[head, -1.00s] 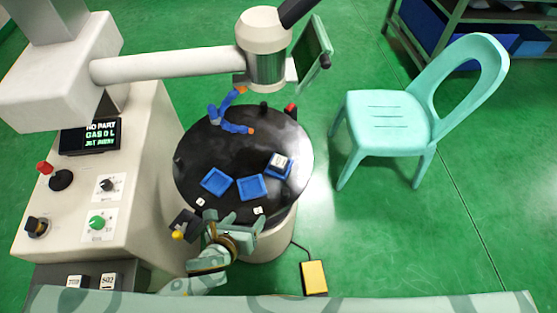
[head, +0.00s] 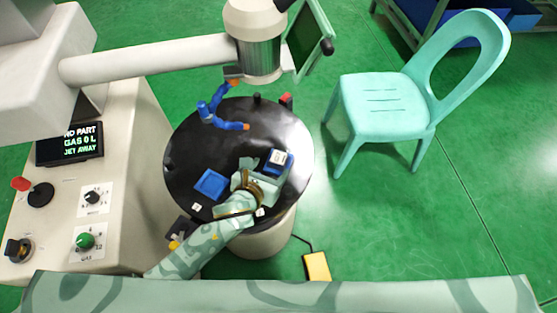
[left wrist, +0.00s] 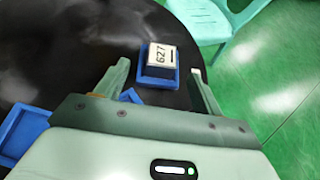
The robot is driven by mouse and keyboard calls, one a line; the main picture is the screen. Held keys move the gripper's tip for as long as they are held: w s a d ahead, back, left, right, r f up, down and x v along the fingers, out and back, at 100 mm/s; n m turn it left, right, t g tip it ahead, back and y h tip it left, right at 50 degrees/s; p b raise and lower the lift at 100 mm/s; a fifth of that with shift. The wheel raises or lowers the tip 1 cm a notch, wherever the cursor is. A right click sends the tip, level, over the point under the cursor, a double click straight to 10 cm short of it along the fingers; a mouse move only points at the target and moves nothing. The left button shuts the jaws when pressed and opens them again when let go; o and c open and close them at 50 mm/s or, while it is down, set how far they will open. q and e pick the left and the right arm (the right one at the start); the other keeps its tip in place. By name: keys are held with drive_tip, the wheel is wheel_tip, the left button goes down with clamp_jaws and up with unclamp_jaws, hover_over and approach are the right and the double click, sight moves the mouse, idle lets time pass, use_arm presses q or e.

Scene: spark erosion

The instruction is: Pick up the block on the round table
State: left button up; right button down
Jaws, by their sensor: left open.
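The block is a small pale piece marked 627 in the left wrist view (left wrist: 162,55). It lies in a blue tray (left wrist: 150,70) on the black round table (left wrist: 60,60). In the head view the block (head: 278,156) is at the table's right side. My left gripper (head: 266,172) is over the table, just short of the block. In the left wrist view its two fingers (left wrist: 158,75) are apart, with the block ahead between them and nothing held. My right gripper is not in view.
Another blue tray (head: 211,184) lies left of my left gripper. A blue jointed hose (head: 225,121) stands at the table's back. The machine head (head: 258,40) hangs over the far edge. A turquoise chair (head: 385,105) stands to the right.

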sight(278, 159)
use_arm(q)
drive_tip(key=b+x, duration=0.2)
drive_tip(key=x, duration=0.3)
drive_tip(key=shift+w+d+b, duration=0.25)
drive_tip(key=shift+w+b, duration=0.05)
drive_tip(key=shift+b, duration=0.05)
drive_tip(key=shift+r, duration=0.1)
clamp_jaws()
